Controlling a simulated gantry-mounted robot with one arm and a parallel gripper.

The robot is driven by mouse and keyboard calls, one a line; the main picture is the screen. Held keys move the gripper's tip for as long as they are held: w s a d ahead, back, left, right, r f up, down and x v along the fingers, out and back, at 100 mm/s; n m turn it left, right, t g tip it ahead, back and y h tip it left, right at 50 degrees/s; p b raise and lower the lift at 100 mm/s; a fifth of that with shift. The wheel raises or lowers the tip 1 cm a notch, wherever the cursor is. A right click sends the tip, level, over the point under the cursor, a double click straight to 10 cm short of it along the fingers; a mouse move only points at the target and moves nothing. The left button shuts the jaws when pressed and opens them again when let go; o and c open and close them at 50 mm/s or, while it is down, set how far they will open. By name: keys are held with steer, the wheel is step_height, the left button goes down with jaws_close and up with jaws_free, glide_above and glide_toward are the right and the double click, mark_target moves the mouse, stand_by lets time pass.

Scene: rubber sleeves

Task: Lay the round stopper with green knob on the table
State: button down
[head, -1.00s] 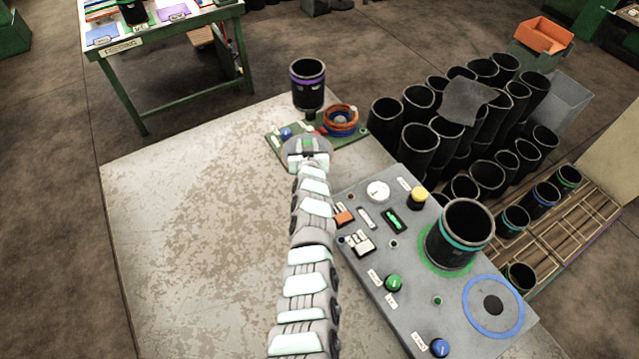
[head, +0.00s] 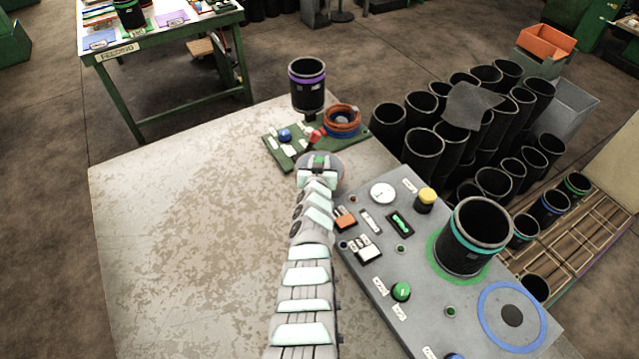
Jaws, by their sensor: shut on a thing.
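The round stopper is a grey disc (head: 334,168) with a green knob (head: 319,160). It is in the head view, near the table's middle right, just in front of the green board. My gripper (head: 318,168) is shut on the stopper's green knob, and the gripper and arm hide part of the disc. The table (head: 190,220) has a worn, pale, patchy top. I cannot tell whether the disc touches the table or hangs just above it.
The green board (head: 285,152) carries a purple-banded black sleeve (head: 307,85) and orange rings (head: 342,120). A grey control panel (head: 425,295) holds a teal-banded sleeve (head: 473,236) on the right. Several black sleeves (head: 425,140) stand behind. The table's left side is bare.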

steer(key=shift+f+b, duration=2.6)
steer(key=shift+f, duration=0.7)
steer(key=c, duration=1)
jaws_free()
steer(key=shift+c, duration=0.2)
steer(key=shift+r, duration=0.1)
